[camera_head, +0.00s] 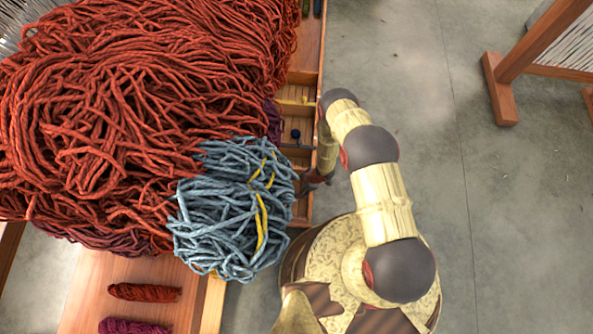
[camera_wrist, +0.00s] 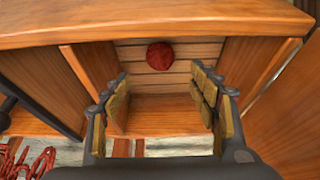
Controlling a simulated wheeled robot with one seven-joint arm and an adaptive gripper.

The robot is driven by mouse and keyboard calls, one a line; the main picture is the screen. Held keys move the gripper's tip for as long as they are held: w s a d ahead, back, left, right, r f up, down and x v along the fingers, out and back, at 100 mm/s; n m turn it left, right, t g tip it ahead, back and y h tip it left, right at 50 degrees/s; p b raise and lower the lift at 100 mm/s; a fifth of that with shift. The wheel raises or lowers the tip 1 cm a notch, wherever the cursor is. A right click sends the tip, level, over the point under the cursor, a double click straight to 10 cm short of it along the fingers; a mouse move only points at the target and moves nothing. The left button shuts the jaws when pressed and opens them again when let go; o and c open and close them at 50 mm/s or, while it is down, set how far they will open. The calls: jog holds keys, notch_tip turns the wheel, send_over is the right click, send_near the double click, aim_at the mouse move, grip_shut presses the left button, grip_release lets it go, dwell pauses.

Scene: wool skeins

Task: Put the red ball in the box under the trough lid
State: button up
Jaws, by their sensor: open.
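The red ball (camera_wrist: 160,56) lies on a slatted wooden floor between two dividers in the wrist view. I cannot make it out in the head view. My gripper (camera_wrist: 160,95) is open and empty, its padded fingers to the left and right of the space in front of the ball, apart from it. In the head view my gripper (camera_head: 314,181) is at the right side of the wooden trough (camera_head: 305,77), partly hidden by my arm. I cannot tell a box or the trough lid apart from the other wood.
A large heap of red wool (camera_head: 120,110) and a blue-grey heap (camera_head: 235,215) with yellow strands cover much of the trough's left side. A small dark blue ball (camera_head: 295,134) sits in a trough compartment. A wooden frame (camera_head: 530,50) stands at upper right. Floor between is clear.

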jog(key=shift+d+r, duration=0.1)
jog(key=shift+r, duration=0.15)
jog(key=w+d+r+m+t+h, duration=0.1)
jog(key=w+d+r+m, duration=0.15)
jog(key=w+r, duration=0.85)
jog(key=w+d+r+m+t+h, duration=0.15)
jog(key=w+d+r, duration=0.25)
jog(key=w+r, duration=0.8)
jog(key=d+r+m+t+h, duration=0.1)
jog(key=d+r+m, duration=0.15)
jog(key=r, duration=1.25)
jog(key=d+r+m+t+h, duration=0.15)
jog(key=d+r, duration=0.25)
jog(key=r, duration=1.1)
jog(key=s+d+r+m, duration=0.2)
jog(key=s+r, duration=0.4)
jog(key=r, duration=0.6)
jog(key=s+d+r+m, duration=0.2)
jog(key=s+r, duration=0.5)
jog(key=r, duration=0.4)
jog(key=s+r+m, duration=0.2)
jog(key=s+r, duration=0.2)
jog(key=s, duration=0.8)
jog(key=s+a+r+m, duration=0.1)
jog(key=s+r, duration=0.3)
jog(key=s, duration=0.7)
jog(key=shift+s+a+r+m+y, duration=0.3)
jog(key=shift+s+r+m, duration=0.1)
jog(key=shift+m, duration=0.3)
